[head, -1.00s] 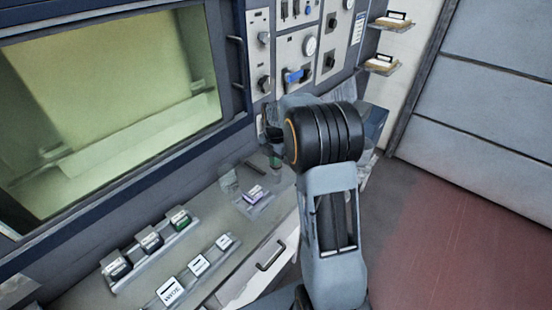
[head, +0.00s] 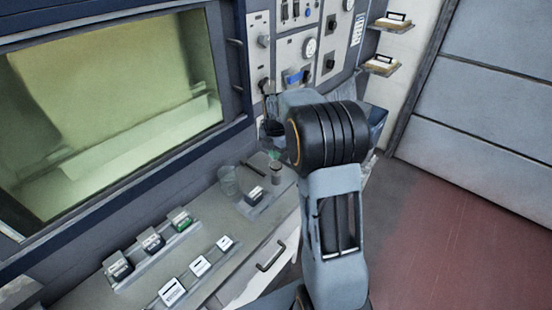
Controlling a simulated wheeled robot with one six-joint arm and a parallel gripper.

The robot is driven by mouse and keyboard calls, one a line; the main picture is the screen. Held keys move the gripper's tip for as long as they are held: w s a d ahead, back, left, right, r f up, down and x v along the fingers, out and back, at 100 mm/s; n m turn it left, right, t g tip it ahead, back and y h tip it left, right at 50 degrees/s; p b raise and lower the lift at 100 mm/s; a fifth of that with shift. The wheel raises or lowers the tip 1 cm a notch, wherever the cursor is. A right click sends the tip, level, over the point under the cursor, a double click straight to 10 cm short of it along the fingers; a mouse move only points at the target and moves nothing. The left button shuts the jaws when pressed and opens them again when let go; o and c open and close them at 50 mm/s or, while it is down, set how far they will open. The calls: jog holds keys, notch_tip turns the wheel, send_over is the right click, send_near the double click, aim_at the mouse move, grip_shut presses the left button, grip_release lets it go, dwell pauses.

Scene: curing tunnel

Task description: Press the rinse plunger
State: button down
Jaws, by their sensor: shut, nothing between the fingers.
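My gripper (head: 273,130) shows only in part as a dark shape at the left of my black-ringed wrist joint, over the far end of the grey counter. It appears shut and holds nothing. Below it a small green part (head: 274,154) and a short grey cylinder (head: 276,172) show at the counter's back. I cannot tell whether either is the rinse plunger, or whether my gripper touches them. My arm hides part of that area.
A clear beaker (head: 229,180) and a small labelled container (head: 254,193) stand near my gripper. A rack (head: 150,256) with several labelled pots lies nearer on the counter (head: 225,272). The tunnel window (head: 110,110) and control panel (head: 300,60) rise behind. Red floor (head: 450,240) is open at right.

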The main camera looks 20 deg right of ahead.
aim_at(276, 170)
notch_tip(276, 170, up, 8)
jog(key=shift+b, duration=0.4)
dwell(2.5)
jog(key=s+a+m+t, duration=0.1)
jog(key=s+a+m, duration=0.2)
jog(key=s+m, duration=0.4)
jog(key=s+a+m+t, duration=0.1)
jog(key=s+a+m, duration=0.2)
jog(key=s+m, duration=0.4)
jog(key=s+a+f+m+t, duration=0.1)
jog(key=s+a+m+t, duration=0.1)
jog(key=s+m, duration=0.6)
jog(key=shift+a+m, duration=0.6)
jog(key=shift+a, duration=0.3)
